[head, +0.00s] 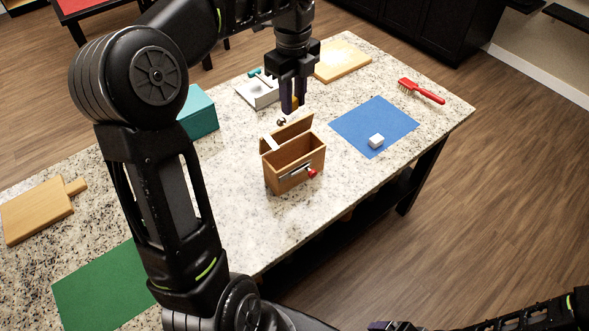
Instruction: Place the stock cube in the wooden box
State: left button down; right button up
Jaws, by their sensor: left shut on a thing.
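The wooden box (294,176) stands on the speckled counter, its lid (287,131) raised at the back and its top open. A small silver knob (281,122) shows at the lid. My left gripper (292,106) points down just behind and above the lid. It is shut on a small orange-yellow thing (295,101), mostly hidden by the fingers; I cannot tell what it is. A small white cube (376,141), which looks like the stock cube, lies on the blue mat (365,121), right of the box. My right gripper (395,326) is partly seen at the bottom edge, away from the counter.
A red item (311,172) is at the box's front. A white-grey tray (257,93), a teal box (198,113) and a wooden board (342,61) are farther back. A red brush (422,91) lies at right. A cutting board (36,209) and green mat (105,286) are at left.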

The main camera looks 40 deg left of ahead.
pick_arm(q)
jog(key=shift+s+a+r+m, duration=0.45)
jog(key=shift+a+r+m, duration=0.25)
jog(key=shift+m, duration=0.3)
jog(key=shift+d, duration=0.1)
jog(key=b, duration=0.6)
send_over(288, 173)
jog(key=w+a, duration=0.2)
notch_tip(288, 173, down, 7)
jog(key=f, duration=0.8)
jog(key=f+p, duration=0.1)
jog(key=f, duration=0.7)
jog(key=shift+w+d+p, duration=0.15)
jog(key=shift+w+p, duration=0.05)
jog(key=shift+p, duration=0.1)
jog(key=shift+f, duration=0.45)
notch_tip(288, 173, down, 4)
jog(key=shift+f, duration=0.1)
